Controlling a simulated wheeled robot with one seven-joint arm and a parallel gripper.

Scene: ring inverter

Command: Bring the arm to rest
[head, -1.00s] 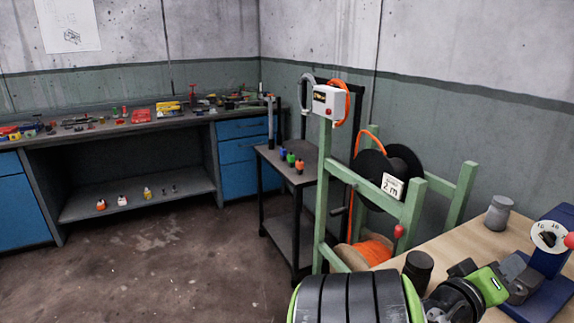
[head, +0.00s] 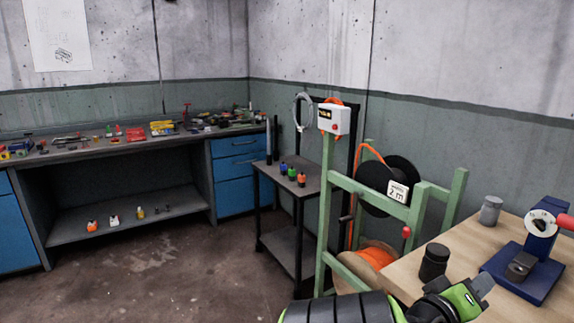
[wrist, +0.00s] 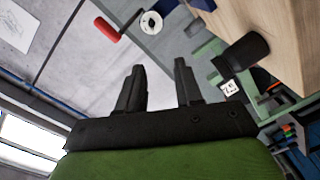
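My gripper shows in the wrist view (wrist: 158,88) with its two black fingers apart and nothing between them. In the head view my green and black arm comes in at the bottom right, and the gripper (head: 482,285) is beside the wooden table, in front of the blue press. Its fingers are hard to make out in that view. The wrist view is strongly tilted and looks past the fingers at wall and equipment.
On the wooden table (head: 405,268) stand a black cup (head: 433,262), a grey container (head: 490,210) and a blue press (head: 535,255) with a red handle. A green frame with cable reels (head: 385,185) stands behind. A small cart (head: 290,178) and a long workbench (head: 120,140) lie left. The floor between is clear.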

